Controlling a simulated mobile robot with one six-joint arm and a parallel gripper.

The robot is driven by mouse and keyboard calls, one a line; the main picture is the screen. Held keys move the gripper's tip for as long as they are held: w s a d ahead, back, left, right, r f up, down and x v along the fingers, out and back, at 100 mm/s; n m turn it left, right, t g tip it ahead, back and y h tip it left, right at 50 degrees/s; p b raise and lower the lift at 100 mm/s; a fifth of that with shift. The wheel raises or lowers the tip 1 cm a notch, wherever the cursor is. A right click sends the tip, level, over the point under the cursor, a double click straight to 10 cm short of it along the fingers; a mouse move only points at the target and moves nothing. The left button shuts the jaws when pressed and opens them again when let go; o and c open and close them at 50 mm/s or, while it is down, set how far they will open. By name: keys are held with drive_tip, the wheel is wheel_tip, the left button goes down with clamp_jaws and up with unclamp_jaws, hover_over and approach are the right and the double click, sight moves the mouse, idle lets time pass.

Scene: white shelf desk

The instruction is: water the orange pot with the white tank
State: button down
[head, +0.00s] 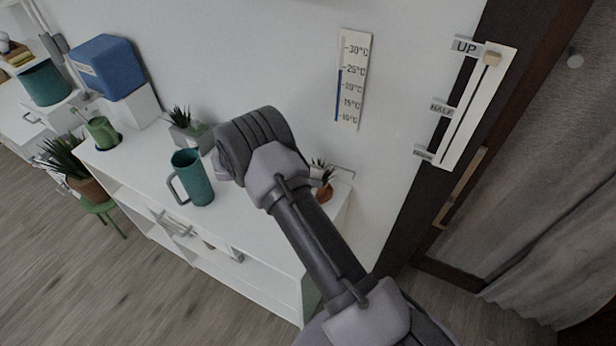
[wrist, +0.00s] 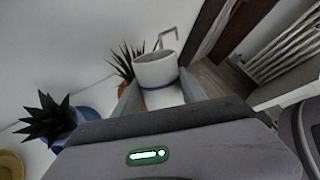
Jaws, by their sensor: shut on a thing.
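In the wrist view, my gripper (wrist: 160,92) is shut on the white tank (wrist: 157,68), a round pale cup with a blue base and a bent grey metal tube at its top. The orange pot (wrist: 136,97) with a spiky green plant (wrist: 124,62) shows behind and left of the tank, mostly hidden by it and a finger. In the head view, the orange pot (head: 325,192) stands near the right end of the white shelf desk (head: 240,222). My arm hides the gripper and most of the tank there. I cannot tell whether water flows.
A teal mug (head: 194,180) stands on the desk left of my arm. A spiky plant in a grey pot (head: 190,132) is behind it, near the wall. A green cup (head: 102,133) and a blue box (head: 106,68) are farther left. A slider panel (head: 463,115) is at right.

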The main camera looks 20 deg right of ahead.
drive_tip(key=shift+f+y, duration=0.4)
idle(0.8)
drive_tip(key=shift+f+n+g+y+p, duration=0.2)
drive_tip(key=shift+n+g+y+p, duration=0.25)
drive_tip(key=shift+p, duration=0.3)
idle(0.7)
drive_tip(key=shift+d+f+n+g+y+p, duration=0.15)
drive_tip(key=shift+n+g+y+p, duration=0.35)
drive_tip(key=shift+y+p, duration=0.5)
idle(1.3)
drive_tip(key=shift+w+d+n+g+y+b, duration=0.1)
drive_tip(key=shift+n+g+y+b, duration=0.1)
drive_tip(key=shift+g+y, duration=0.3)
drive_tip(key=shift+w+d+n+g+y+b, duration=0.15)
drive_tip(key=shift+g+y+b, duration=0.1)
drive_tip(key=shift+y, duration=0.4)
idle(1.9)
